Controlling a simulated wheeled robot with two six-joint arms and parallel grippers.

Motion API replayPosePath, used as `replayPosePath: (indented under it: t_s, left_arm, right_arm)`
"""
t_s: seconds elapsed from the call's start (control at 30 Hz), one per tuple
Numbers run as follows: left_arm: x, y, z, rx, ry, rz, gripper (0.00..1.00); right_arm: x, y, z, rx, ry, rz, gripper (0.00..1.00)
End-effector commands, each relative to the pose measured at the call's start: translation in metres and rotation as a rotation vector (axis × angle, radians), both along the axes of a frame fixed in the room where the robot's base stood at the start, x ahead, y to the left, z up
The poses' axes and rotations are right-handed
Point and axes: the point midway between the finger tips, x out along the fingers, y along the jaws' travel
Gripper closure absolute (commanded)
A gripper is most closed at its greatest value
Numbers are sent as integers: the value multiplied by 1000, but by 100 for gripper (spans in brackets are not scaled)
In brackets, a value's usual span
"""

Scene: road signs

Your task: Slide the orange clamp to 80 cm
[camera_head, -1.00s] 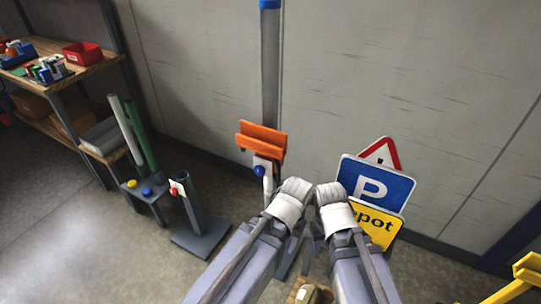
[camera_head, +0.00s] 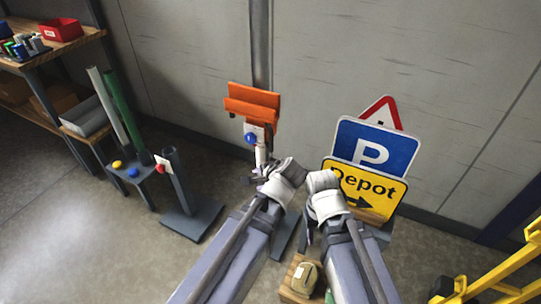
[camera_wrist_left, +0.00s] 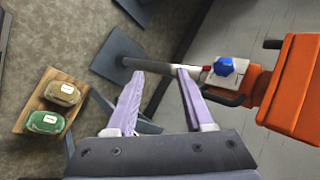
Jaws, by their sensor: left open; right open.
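The orange clamp (camera_head: 252,103) sits on an upright grey post (camera_head: 261,40) by the wall. A blue knob (camera_head: 250,138) on a pale plate is just below it. In the left wrist view the clamp (camera_wrist_left: 295,90) and blue knob (camera_wrist_left: 224,66) are right of my left gripper (camera_wrist_left: 160,74). Its fingers are open and empty, with the pale lower part of the post showing by the fingertips; contact cannot be told. My right gripper (camera_head: 304,238) is open, low and right of the post, partly hidden by its wrist. No scale marks are readable.
Parking, Depot (camera_head: 368,190) and warning signs lean at the wall, right of the post. A grey stand (camera_head: 180,185) with a red knob is left. A workbench (camera_head: 60,50) is far left, yellow frame (camera_head: 500,275) lower right. A wooden board (camera_wrist_left: 50,100) holds two rounded items.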

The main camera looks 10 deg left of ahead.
Motion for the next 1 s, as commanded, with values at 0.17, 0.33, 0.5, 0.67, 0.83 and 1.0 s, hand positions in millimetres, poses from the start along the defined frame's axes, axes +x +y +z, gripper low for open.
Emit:
replayPosePath:
  t_s: [0.17, 0.33, 0.5, 0.67, 0.83, 1.0]
  left_arm:
    - [57, 16, -25, 408, -73, -324, 48]
    - [97, 10, -27, 845, -74, -600, 48]
    - [121, -6, -28, 1225, -28, -798, 48]
    - [131, -20, -28, 1444, 15, -897, 48]
    - [134, -25, -25, 1521, 33, -929, 48]
    - [136, -25, -24, 1522, 34, -929, 48]
  right_arm:
    - [0, 0, -79, -2, -1, 1, 50]
    - [0, -1, -132, -3, -1, 1, 50]
    - [0, -1, -170, -5, -1, 2, 50]
    - [0, -1, -187, -5, -1, 2, 50]
    - [0, -1, -190, -6, -2, 2, 50]
    - [0, -1, -188, -6, -2, 2, 50]
